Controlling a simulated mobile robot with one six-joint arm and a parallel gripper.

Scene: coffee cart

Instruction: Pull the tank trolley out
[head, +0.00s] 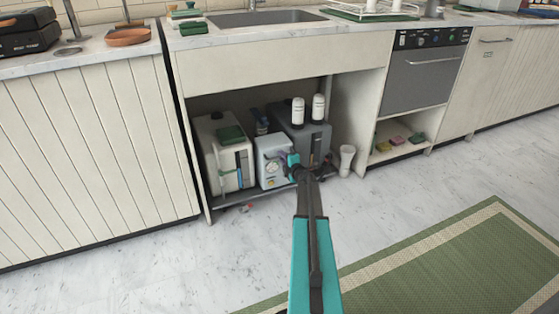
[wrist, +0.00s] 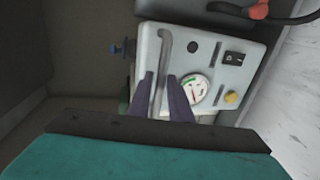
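The tank trolley (head: 232,200) stands low in the open cabinet under the sink. It carries a white tank (head: 213,160) at left, a pale pump box (head: 269,168) in the middle and a dark grey tank (head: 312,140) at right. In the wrist view the box's front (wrist: 228,58) shows a gauge, a switch, a yellow knob and a grey bar handle (wrist: 164,62). My gripper (wrist: 160,80) is open, its two purple fingers on either side of the handle. I cannot tell whether they touch it. In the head view my gripper (head: 292,162) hides part of the box.
The cabinet's left side and right panel (head: 357,115) flank the trolley. A white cup-like item (head: 346,160) stands on the floor by its right side. A small red item lies before the trolley. A green mat (head: 440,270) covers floor at right; tiled floor in front is mostly clear.

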